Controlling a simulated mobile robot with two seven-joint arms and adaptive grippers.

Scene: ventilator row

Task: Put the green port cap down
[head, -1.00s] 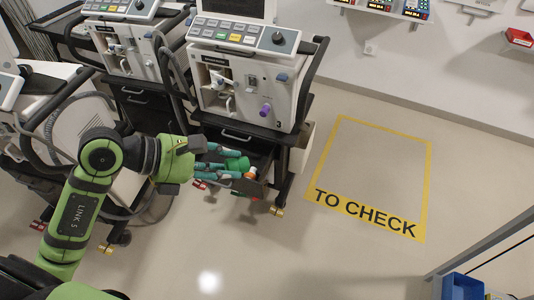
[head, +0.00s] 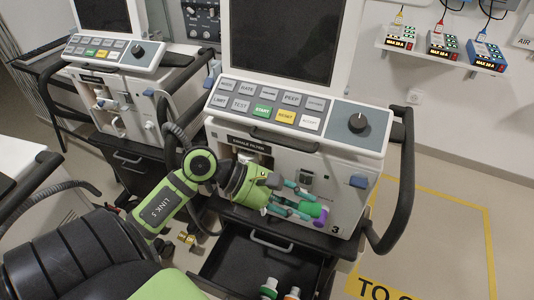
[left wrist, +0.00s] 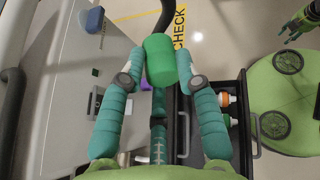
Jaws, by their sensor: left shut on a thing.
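The green port cap (left wrist: 160,60) is a plain green cylinder between the two teal fingertips of my left gripper (left wrist: 158,68) in the left wrist view. My left gripper (head: 300,206) is shut on it. In the head view, the gripper is in front of the lower face of ventilator 3 (head: 345,190), close to its purple part (head: 318,214). The cap is hard to make out there among the fingers. A green and dark shape at the upper right of the left wrist view looks like my right gripper (left wrist: 300,24); its fingers are too small to read.
An open black drawer (head: 228,262) juts out below ventilator 3. It holds a green-topped item (head: 268,287) and an orange-topped item (head: 291,293). A second ventilator (head: 115,58) stands to the left. The yellow-outlined floor area (head: 490,240) at right is clear.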

